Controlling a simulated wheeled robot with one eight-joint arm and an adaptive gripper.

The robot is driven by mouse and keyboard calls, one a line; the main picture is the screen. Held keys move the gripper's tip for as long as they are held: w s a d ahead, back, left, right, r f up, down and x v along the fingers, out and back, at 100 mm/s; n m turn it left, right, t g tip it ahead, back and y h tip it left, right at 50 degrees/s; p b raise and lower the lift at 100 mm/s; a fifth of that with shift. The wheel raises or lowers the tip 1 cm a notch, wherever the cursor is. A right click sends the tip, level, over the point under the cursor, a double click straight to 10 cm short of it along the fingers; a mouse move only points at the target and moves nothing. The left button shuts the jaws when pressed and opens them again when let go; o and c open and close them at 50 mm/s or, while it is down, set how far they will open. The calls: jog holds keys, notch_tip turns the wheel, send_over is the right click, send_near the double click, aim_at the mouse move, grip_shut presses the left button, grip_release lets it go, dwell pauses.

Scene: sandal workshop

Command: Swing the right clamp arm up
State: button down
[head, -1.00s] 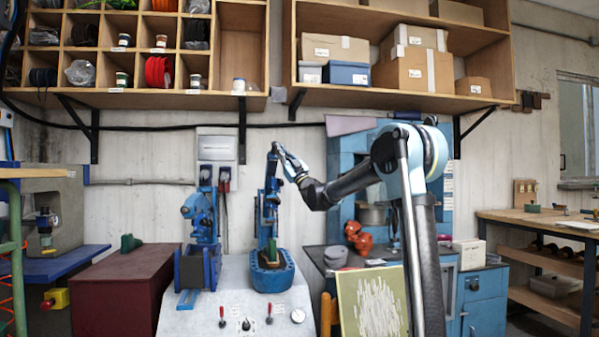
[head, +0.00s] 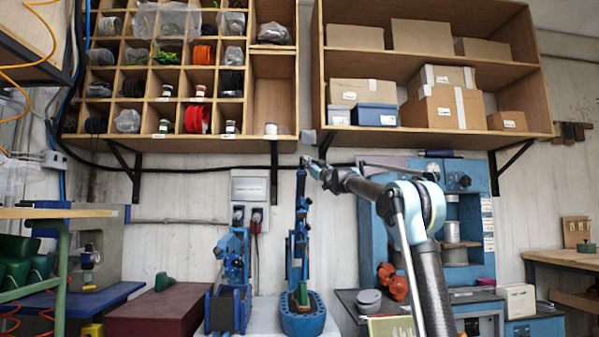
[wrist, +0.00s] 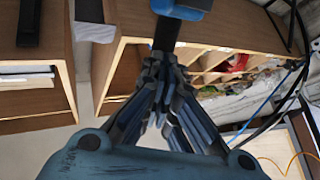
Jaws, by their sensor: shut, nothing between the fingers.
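The right clamp (head: 303,318) is a blue oval base on the grey bench, with a green piece (head: 301,293) on it. Its blue clamp arm (head: 299,235) stands up, close to upright, its top level with the shelf underside. My gripper (head: 310,163) is at the top of that arm, at its right side; contact is unclear in the head view. In the wrist view my gripper's fingers (wrist: 160,103) are shut and empty. A dark bar with a blue block (wrist: 184,8), likely part of the clamp arm, lies just beyond the fingertips.
A second blue clamp device (head: 232,280) stands to the left. Wall shelves with boxes (head: 435,100) and spools (head: 197,118) overhang just above my gripper. A blue machine (head: 465,180) is behind my arm. A maroon cabinet (head: 155,310) stands at lower left.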

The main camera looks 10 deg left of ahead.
jog(key=shift+w+r, duration=0.35)
jog(key=shift+w, duration=0.15)
jog(key=v, duration=1)
jog(key=shift+r, duration=0.25)
